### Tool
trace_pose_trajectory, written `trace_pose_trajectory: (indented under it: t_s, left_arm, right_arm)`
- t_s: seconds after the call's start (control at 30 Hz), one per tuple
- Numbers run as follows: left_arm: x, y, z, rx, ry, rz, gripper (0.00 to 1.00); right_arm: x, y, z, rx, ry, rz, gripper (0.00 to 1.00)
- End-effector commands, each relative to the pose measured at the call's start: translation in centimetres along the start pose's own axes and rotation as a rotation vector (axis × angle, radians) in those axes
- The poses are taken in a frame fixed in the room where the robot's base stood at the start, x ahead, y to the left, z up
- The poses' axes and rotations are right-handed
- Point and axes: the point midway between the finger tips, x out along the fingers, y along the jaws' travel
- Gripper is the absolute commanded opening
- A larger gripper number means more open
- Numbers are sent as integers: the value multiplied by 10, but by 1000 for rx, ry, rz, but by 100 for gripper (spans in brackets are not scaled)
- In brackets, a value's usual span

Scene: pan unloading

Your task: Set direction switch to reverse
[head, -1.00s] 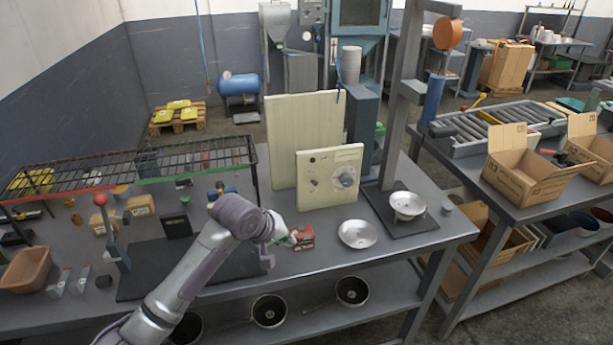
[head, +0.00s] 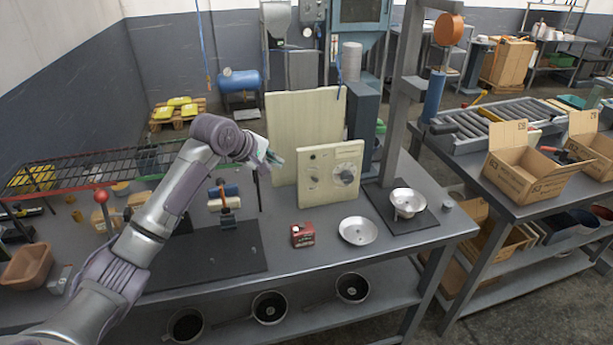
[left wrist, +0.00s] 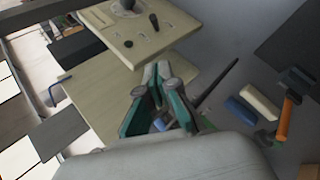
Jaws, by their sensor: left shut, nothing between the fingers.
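A cream control panel (head: 330,193) stands upright on the bench in the head view. It carries a large round dial (head: 347,174), a small dark knob at its upper left and a small switch (head: 313,181) below that. Its markings are too small to read, so I cannot tell which direction is set. In the left wrist view the panel (left wrist: 150,55) shows at the top, with two small dark knobs and part of the dial. My left gripper (head: 276,160) is shut and empty, left of the panel and apart from it; its fingers also show in the left wrist view (left wrist: 160,72).
A larger cream board (head: 290,115) stands behind the panel. A red box (head: 302,234), a metal dish (head: 358,231) and a scale with a bowl (head: 408,203) are on the bench. A wire rack (head: 90,172) and a red-knobbed lever (head: 101,196) stand left.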

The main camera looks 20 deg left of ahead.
Motion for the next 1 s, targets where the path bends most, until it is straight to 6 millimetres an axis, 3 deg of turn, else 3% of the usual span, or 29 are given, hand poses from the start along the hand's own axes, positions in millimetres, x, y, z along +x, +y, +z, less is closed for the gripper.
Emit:
trace_pose_trajectory:
  t_s: [0.17, 0.6, 0.8, 1.0]
  left_arm:
    - [18, 1, 1, -1, -2, -3, 0]
    - [100, 1, 1, 1, 0, -3, 0]
    - [120, 1, 24, 1, -3, -1, 0]
    - [127, 0, 29, 2, 0, 0, 0]
  right_arm:
    - [-7, -2, -1, 1, 1, -2, 40]
    - [-25, -4, -3, 2, 1, -5, 40]
    - [-38, -3, -4, 2, 1, -5, 40]
    - [-40, -3, -2, 1, -2, -5, 40]
